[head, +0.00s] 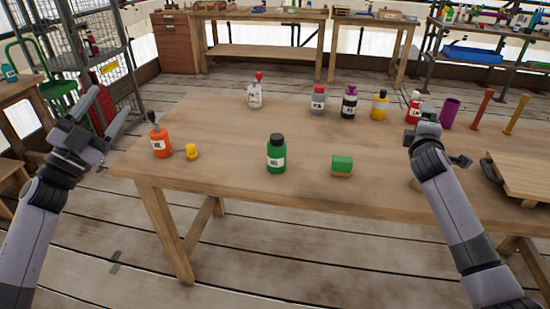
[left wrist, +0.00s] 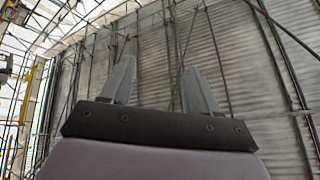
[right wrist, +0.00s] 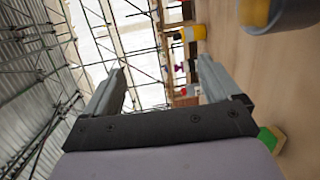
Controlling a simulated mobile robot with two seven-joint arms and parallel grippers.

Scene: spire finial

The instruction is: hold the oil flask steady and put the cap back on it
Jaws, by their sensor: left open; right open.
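An orange flask (head: 160,142) with a white label and a narrow dark top stands upright at the table's left end. A small yellow cap-like piece (head: 192,151) lies just right of it, apart from it. A green bottle (head: 276,153) with a dark lid and white label stands upright near the front middle. The labels are too small to read surely, so I cannot tell which is oil. My left gripper (head: 106,103) is open and empty, left of the table and the orange flask. My right gripper (head: 440,140) is open and empty over the table's right part.
A green-and-yellow block (head: 342,165) sits near the front edge. Several bottles, including a yellow one (head: 380,105), and a purple cup (head: 450,113) stand along the back. A wooden board (head: 525,172) lies far right. The table (head: 225,130) is bare between the orange flask and back bottles.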

